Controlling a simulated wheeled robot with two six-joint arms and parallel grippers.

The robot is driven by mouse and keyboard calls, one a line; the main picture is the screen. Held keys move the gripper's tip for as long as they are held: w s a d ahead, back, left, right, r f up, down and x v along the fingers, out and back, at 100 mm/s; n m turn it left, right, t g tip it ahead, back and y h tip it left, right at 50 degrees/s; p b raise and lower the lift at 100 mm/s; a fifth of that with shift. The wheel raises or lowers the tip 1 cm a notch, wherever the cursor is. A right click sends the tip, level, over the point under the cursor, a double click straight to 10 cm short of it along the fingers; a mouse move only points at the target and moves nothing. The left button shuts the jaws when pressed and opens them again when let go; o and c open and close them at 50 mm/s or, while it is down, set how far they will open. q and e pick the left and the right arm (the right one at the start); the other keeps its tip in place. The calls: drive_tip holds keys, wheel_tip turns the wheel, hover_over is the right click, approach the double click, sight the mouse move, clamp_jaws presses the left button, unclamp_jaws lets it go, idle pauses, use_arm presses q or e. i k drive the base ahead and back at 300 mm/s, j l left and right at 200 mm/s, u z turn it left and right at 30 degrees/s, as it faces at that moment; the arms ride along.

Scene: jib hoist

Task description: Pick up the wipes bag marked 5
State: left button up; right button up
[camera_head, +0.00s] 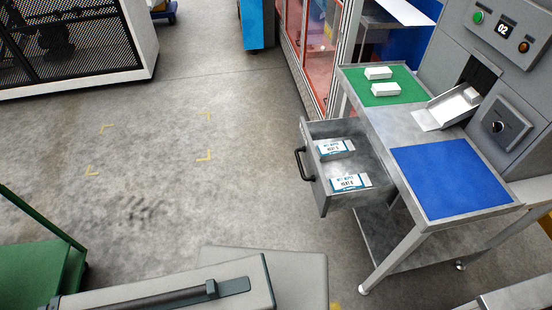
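Two white-and-blue wipes bags lie flat in the open metal drawer (322,196) under the steel workbench. One bag (335,147) is at the back of the drawer, and the other bag (350,182) is nearer the front. Their printed labels are too small to tell for sure which is marked 5. Neither of my grippers shows in the head view, so nothing is seen touching the bags.
The drawer's dark handle (303,163) faces left. The steel bench (385,130) carries a green mat (393,95) with two white boxes and an empty blue mat (450,180). A grey machine (500,60) reading 02 stands behind. The floor to the left is clear.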

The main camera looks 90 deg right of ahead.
sight(326, 153)
drive_tip(key=z, duration=3.5)
drive_tip(key=k+l, duration=0.1)
drive_tip(key=k, duration=0.5)
